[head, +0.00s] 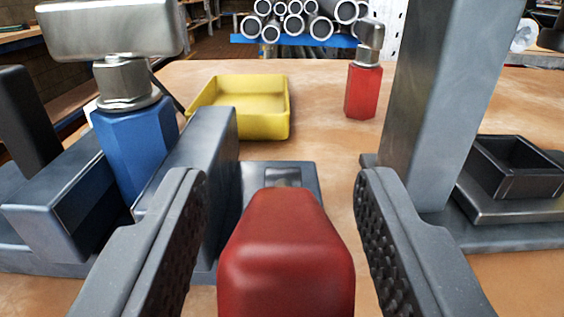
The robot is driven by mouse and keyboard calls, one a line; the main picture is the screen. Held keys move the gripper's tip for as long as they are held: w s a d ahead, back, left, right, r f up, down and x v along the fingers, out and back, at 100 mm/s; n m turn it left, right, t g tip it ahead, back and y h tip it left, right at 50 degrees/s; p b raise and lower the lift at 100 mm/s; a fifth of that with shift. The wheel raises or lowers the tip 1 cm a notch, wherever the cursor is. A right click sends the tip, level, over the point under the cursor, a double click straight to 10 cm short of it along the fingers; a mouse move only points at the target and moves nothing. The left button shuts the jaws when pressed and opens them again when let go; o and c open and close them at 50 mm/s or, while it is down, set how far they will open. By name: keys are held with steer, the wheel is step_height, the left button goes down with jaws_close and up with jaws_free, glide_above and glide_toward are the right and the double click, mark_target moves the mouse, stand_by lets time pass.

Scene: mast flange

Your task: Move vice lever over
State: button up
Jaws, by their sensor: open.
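A red, round-edged block (286,255), which looks like the grip of the vice lever, rises at the bottom centre. My gripper (281,188) is open, with one ridged finger on each side of the red block and a visible gap on both sides. The grey vice (190,165) stands at the left, its plate running behind the red block. A blue hexagonal piece (135,150) with a metal nut and a broad silver head stands between its jaws. The lower part of the red block and its joint to the vice are hidden.
A grey upright post (440,100) stands close on the right, beside a small dark open box (512,165). A yellow tray (240,108) and a red hexagonal piece (362,92) with a metal top stand further back. Table between them is clear.

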steer(key=shift+w, duration=0.25)
jaws_close()
steer(key=shift+a+r, duration=0.1)
